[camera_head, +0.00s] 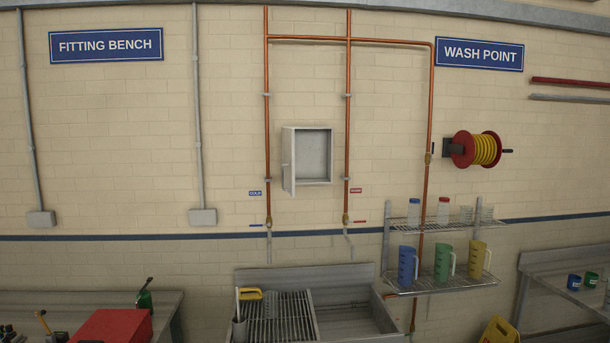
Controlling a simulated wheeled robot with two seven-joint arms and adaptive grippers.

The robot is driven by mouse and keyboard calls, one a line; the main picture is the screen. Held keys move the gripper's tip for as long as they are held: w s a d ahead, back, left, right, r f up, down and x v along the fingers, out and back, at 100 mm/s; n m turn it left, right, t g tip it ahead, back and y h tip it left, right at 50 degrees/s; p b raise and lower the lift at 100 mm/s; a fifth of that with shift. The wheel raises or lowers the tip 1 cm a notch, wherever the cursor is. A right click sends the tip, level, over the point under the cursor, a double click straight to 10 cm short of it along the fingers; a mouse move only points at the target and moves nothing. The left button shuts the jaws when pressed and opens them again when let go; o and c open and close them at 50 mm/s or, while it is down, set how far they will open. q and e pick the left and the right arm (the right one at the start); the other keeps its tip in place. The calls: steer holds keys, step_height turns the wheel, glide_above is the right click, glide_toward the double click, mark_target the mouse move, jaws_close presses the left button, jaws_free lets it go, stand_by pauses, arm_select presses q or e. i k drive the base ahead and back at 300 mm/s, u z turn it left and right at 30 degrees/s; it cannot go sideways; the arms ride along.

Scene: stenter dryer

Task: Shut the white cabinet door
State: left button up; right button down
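A small white cabinet (315,157) is mounted on the brick wall between two vertical copper pipes. Its door (289,160) stands open on the left side, swung out toward me and seen nearly edge-on. The cabinet's inside shows as a bare pale back, and it looks empty. Neither my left gripper nor my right gripper is in the head view.
Below the cabinet are taps and a steel sink (350,322) with a drainer rack. A wire shelf (441,286) with jugs and bottles stands to the right. A red hose reel (475,149) hangs farther right. A bench with a red box (113,326) is at lower left.

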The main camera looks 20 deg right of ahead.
mark_target(288, 161)
steer(key=z, duration=0.75)
steer(key=i, duration=1.4)
steer(key=u, duration=0.05)
